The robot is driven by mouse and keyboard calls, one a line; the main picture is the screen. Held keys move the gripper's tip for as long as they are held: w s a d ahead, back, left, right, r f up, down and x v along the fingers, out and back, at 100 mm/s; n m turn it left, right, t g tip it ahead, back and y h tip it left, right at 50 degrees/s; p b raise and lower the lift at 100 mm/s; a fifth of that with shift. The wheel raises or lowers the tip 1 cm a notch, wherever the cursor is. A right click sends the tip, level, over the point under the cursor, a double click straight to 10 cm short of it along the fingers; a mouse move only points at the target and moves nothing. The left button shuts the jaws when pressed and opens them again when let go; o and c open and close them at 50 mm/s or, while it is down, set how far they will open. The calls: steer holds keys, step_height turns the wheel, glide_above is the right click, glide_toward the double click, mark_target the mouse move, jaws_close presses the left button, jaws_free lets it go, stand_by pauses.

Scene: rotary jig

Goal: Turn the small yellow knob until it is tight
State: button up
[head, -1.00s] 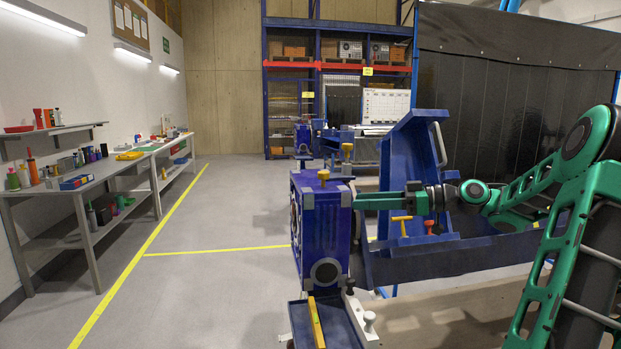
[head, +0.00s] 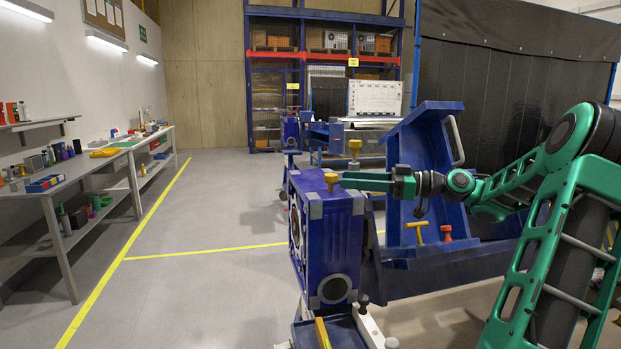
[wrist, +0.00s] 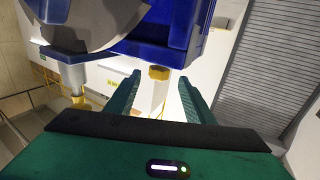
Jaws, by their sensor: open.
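A small yellow knob (head: 330,180) sits on top of the blue box-shaped jig housing (head: 335,235) in the head view. A second yellow knob (head: 354,147) stands higher, on a post just behind. My gripper (head: 347,181) reaches in from the right, its fingertips close beside the lower knob. In the wrist view my gripper (wrist: 160,82) is open, and a yellow knob (wrist: 158,73) shows between and slightly beyond the fingertips. Another yellow end (wrist: 80,102) is left of the fingers. I cannot tell whether the fingers touch a knob.
A yellow T-handle (head: 418,228) and a red knob (head: 446,232) are on the blue frame at right. A tilted blue plate (head: 425,150) stands behind my arm. A workbench (head: 60,190) runs along the left wall. The floor between bench and jig is clear.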

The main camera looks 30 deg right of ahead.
mark_target(316, 190)
steer(key=x, duration=1)
steer(key=shift+w+d, duration=0.15)
steer(key=c, duration=1)
